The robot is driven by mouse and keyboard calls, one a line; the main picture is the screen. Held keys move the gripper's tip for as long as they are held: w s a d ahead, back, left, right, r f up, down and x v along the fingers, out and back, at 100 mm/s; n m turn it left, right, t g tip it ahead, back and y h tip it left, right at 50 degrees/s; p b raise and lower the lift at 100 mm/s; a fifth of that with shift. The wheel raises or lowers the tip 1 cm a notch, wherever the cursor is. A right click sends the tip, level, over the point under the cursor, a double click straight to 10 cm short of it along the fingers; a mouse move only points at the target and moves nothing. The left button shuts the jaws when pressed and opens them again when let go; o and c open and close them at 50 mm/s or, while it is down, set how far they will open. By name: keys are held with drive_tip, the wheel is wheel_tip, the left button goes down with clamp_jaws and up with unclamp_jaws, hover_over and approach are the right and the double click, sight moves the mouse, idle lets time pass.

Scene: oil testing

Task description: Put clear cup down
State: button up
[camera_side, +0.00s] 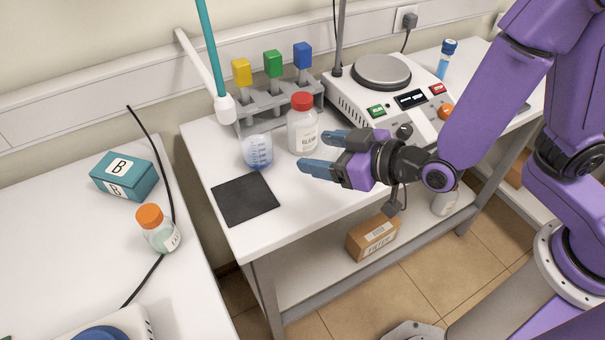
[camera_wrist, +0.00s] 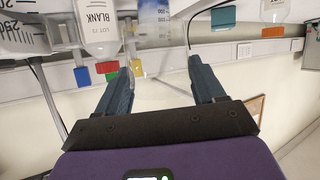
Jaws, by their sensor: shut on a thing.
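My gripper (camera_side: 315,151) is over the white table, right of the graduated beaker and in front of the red-capped bottle. Its fingers (camera_wrist: 160,68) are spread apart around a faint, see-through shape, the clear cup (camera_wrist: 158,58), in the wrist view. The cup's outline is hard to make out, and I cannot pick it out between the fingers in the side view. A graduated beaker with blue markings (camera_side: 258,151) stands on the table, apart from my fingers, behind a dark square pad (camera_side: 245,199).
The red-capped BLANK bottle (camera_side: 302,123) stands close behind my fingers. A rack (camera_side: 280,107) with coloured-top tubes and a hot plate (camera_side: 382,72) are at the back. A teal box (camera_side: 123,175) and orange-capped bottle (camera_side: 158,232) are on the left table. The dark pad is bare.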

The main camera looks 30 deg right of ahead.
drive_tip(key=w+f, duration=0.1)
drive_tip(key=w+a+f, duration=0.1)
drive_tip(key=f, duration=0.1)
drive_tip(key=w+a+f, duration=0.1)
drive_tip(key=shift+w+a+f, duration=0.1)
drive_tip(key=shift+a+f, duration=0.05)
drive_tip(key=shift+f, duration=0.2)
drive_tip(key=shift+a+f, duration=0.1)
drive_tip(key=shift+f, duration=1.55)
drive_tip(key=shift+f, duration=0.1)
drive_tip(key=o, duration=1)
drive_tip(key=shift+o, duration=0.2)
drive_tip(key=shift+r, duration=0.2)
drive_tip(key=v, duration=1.1)
drive_tip(key=shift+s+d+r, duration=0.2)
drive_tip(key=shift+s+d, duration=0.05)
drive_tip(key=shift+s, duration=0.05)
